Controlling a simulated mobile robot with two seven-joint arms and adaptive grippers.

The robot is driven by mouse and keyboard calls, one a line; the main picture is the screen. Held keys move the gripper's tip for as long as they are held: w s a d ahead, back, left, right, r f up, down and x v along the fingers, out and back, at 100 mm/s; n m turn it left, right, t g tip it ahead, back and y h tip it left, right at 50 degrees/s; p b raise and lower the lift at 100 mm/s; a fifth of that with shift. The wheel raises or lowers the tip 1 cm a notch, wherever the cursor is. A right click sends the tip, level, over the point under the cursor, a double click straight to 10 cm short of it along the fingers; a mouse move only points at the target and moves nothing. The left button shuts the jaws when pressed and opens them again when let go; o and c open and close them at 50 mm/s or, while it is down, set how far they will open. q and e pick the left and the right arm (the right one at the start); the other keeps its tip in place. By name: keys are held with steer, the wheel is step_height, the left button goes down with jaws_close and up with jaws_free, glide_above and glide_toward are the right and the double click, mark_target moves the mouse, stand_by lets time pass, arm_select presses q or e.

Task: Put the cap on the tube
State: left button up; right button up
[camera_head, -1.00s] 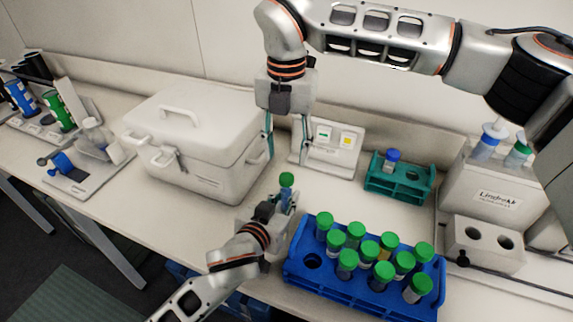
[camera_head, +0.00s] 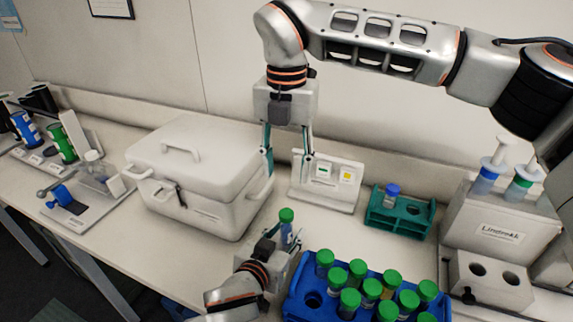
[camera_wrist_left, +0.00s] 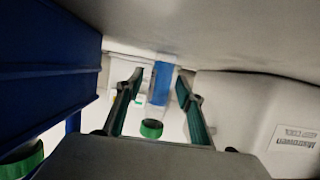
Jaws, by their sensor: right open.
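A tube with blue contents (camera_head: 287,235) stands upright between the fingers of my left gripper (camera_head: 286,237), in the lower middle of the head view. A green cap (camera_head: 286,215) sits on its top; I cannot tell how tightly. In the left wrist view the tube (camera_wrist_left: 161,85) and green cap (camera_wrist_left: 152,129) show upside down between the left gripper's fingers (camera_wrist_left: 159,90). The left gripper appears shut on the tube, though finger contact is not clear. My right gripper (camera_head: 289,165) is open and empty, pointing down above and behind the tube.
A blue rack (camera_head: 292,307) of green-capped tubes stands at lower right, with one empty hole visible. A teal rack (camera_head: 420,224) holds a blue-capped tube (camera_head: 392,192). A white box (camera_head: 200,190) stands left, a small panel (camera_head: 327,198) behind, and a labelled device (camera_head: 500,215) right.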

arm_select(q)
steer(key=shift+s, duration=0.1)
steer(key=v, duration=1.2)
steer(key=shift+a, duration=0.1)
